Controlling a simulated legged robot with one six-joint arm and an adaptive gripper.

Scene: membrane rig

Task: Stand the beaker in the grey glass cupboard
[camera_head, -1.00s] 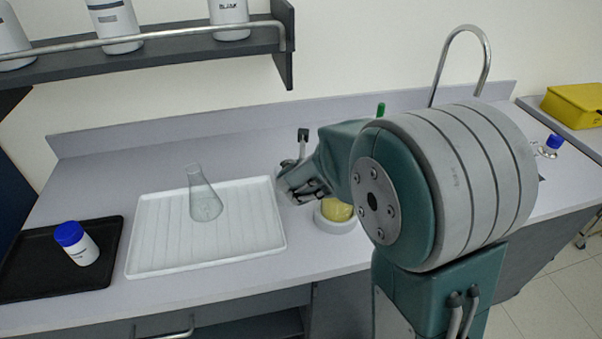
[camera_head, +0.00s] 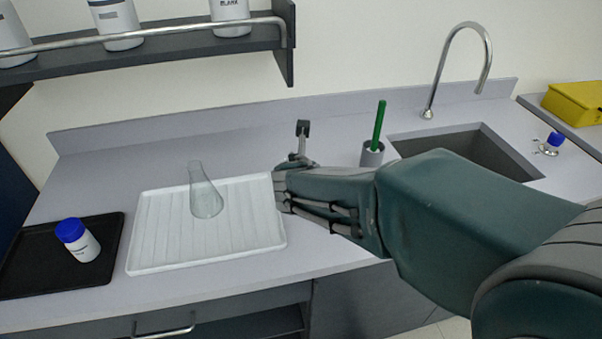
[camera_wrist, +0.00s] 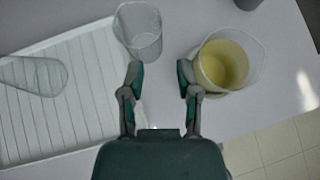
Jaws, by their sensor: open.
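In the wrist view a clear, empty-looking beaker (camera_wrist: 140,32) stands at the tray's edge, ahead of my gripper (camera_wrist: 160,78). A second clear vessel holding something yellow (camera_wrist: 222,65) is just right of the right finger. My gripper is open with nothing between its fingers. In the head view my gripper (camera_head: 284,190) is at the white tray's right end, and my arm hides both vessels. No grey glass cupboard can be made out for certain; grey cabinet fronts (camera_head: 350,300) show under the bench.
The white ribbed tray (camera_head: 150,262) holds a conical flask (camera_head: 205,200). A black tray (camera_head: 30,285) with a blue-capped bottle (camera_head: 78,240) lies left. A green-handled brush in a grey cup (camera_head: 372,155) and a sink (camera_head: 465,155) are right. A shelf (camera_head: 180,50) overhangs the back left.

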